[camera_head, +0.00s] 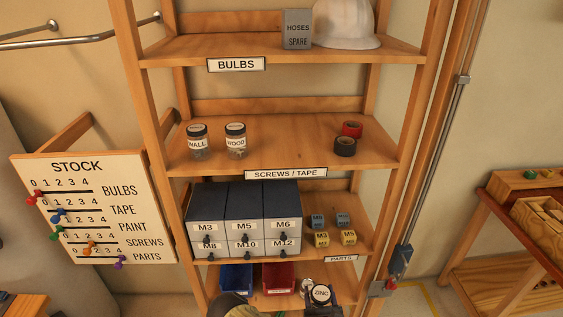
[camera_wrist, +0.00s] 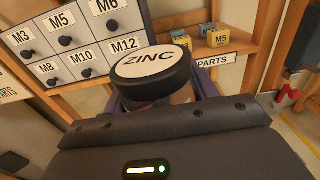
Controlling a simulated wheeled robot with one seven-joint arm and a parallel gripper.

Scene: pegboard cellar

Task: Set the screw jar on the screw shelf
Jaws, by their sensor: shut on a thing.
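The screw jar, with a black lid labelled ZINC (camera_head: 320,293), is at the bottom of the head view, in front of the lowest part of the rack. In the wrist view its lid (camera_wrist: 152,68) fills the middle and hides most of its glass. My gripper (camera_wrist: 162,98) is shut on the jar, with a dark finger on each side. The screw shelf (camera_head: 280,146) is the board labelled SCREWS / TAPE, well above the jar in the head view. Jars labelled WALL (camera_head: 197,143) and WOOD (camera_head: 236,142) stand on its left part.
Black and red tape rolls (camera_head: 346,146) sit on the shelf's right part. Its middle is clear. Below are drawer units (camera_head: 246,213), small boxes (camera_head: 321,239), and blue and red bins (camera_head: 278,278). The BULBS shelf (camera_head: 180,48) is above. Wooden uprights (camera_head: 413,120) flank the rack.

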